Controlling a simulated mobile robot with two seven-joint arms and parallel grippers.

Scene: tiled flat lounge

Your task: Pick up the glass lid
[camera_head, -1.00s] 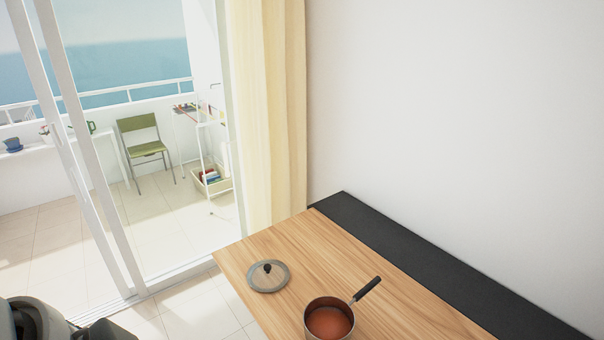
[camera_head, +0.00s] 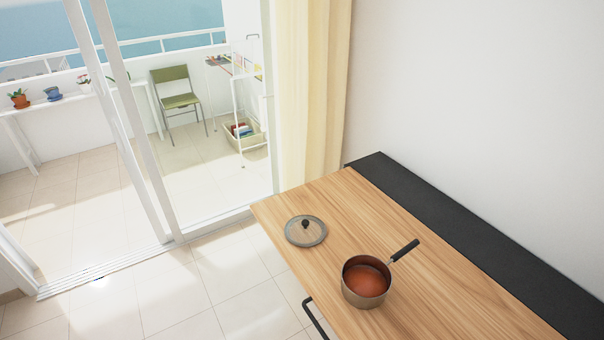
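The glass lid (camera_head: 318,233) lies flat on the wooden table near its far left corner. It is round and clear with a grey rim and a black knob on top. Nothing touches it. Neither of my grippers is in view.
A saucepan (camera_head: 352,295) with reddish-brown contents stands on the wooden table (camera_head: 440,290), right of the lid, its black handle pointing up and right. A black strip (camera_head: 460,240) runs between table and white wall. Tiled floor (camera_head: 200,290) is clear at left. A sliding door frame (camera_head: 135,150) leads to a balcony.

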